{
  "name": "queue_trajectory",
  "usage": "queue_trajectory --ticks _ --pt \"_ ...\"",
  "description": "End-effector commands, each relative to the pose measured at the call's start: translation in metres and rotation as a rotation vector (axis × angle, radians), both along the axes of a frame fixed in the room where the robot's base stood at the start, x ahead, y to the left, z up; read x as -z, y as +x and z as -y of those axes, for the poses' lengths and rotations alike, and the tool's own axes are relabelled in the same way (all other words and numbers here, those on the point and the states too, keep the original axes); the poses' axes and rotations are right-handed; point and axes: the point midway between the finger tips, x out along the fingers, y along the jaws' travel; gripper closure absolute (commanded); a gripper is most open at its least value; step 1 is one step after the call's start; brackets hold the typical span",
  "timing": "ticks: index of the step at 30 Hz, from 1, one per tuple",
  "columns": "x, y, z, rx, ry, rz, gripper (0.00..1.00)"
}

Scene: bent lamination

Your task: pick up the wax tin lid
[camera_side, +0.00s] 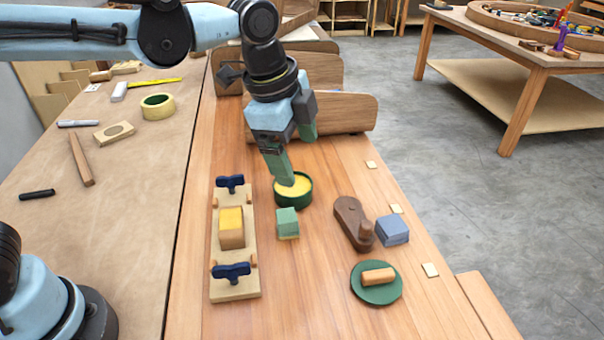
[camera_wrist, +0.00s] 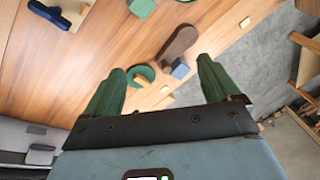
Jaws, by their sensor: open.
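The wax tin lid (camera_side: 376,295) is a flat green disc with a light wooden bar across its top, lying at the bench's front right. The open green wax tin (camera_side: 294,199) with yellow wax stands farther back. My gripper (camera_side: 293,160) is open and empty, at the wax tin in the side view and well apart from the lid. Its two green fingers (camera_wrist: 161,68) are spread wide in the wrist view.
A brown wooden plane (camera_side: 350,222) and a blue-grey block (camera_side: 392,230) lie behind the lid. A green block (camera_side: 287,223) stands in the middle. A board with blue clamps (camera_side: 235,286) lies left. Curved wooden forms (camera_side: 350,112) stand behind. Bench between board and lid is clear.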

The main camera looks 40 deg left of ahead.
Motion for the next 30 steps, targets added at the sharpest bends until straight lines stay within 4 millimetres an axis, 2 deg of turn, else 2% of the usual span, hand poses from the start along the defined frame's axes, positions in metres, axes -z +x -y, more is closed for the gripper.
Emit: queue_trajectory --ticks 1,6,9,13,18,22,30 --pt "0.002 0.005 0.02 0.106 0.027 -0.017 0.11" --pt "0.016 0.011 0.08 0.473 0.117 -0.078 0.11" --pt "0.027 0.009 0.113 0.674 0.159 -0.109 0.11" --pt "0.04 0.004 0.144 0.874 0.197 -0.143 0.11" --pt "0.051 -0.002 0.163 1.006 0.22 -0.165 0.11" --pt "0.062 -0.003 0.166 1.027 0.223 -0.169 0.11" --pt "0.105 -0.002 0.166 1.023 0.223 -0.168 0.11"
